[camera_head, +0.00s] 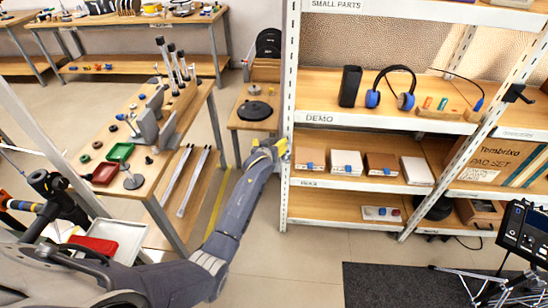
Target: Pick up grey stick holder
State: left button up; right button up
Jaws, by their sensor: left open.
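My left arm comes in from the lower left. Its gripper (270,150), with yellow parts, is beside the white shelf post, open and apart from the wooden bench. A grey, block-like upright piece (148,125) stands on the bench at left. Behind it, several grey sticks with dark tops (176,65) stand upright in a wooden block. I cannot tell which of these is the grey stick holder. My right gripper is not in view.
The wooden bench (124,188) also holds a green tray (120,152), a dark red tray (104,174) and small round parts. A shelf unit (288,110) with headphones and boxes stands at right. A small stand (240,125) holds a black disc. Open floor lies below the shelf.

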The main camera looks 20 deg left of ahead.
pick_arm(q)
jog(key=c, duration=1.6)
jog(key=shift+c, duration=0.3)
jog(key=shift+r, duration=0.15)
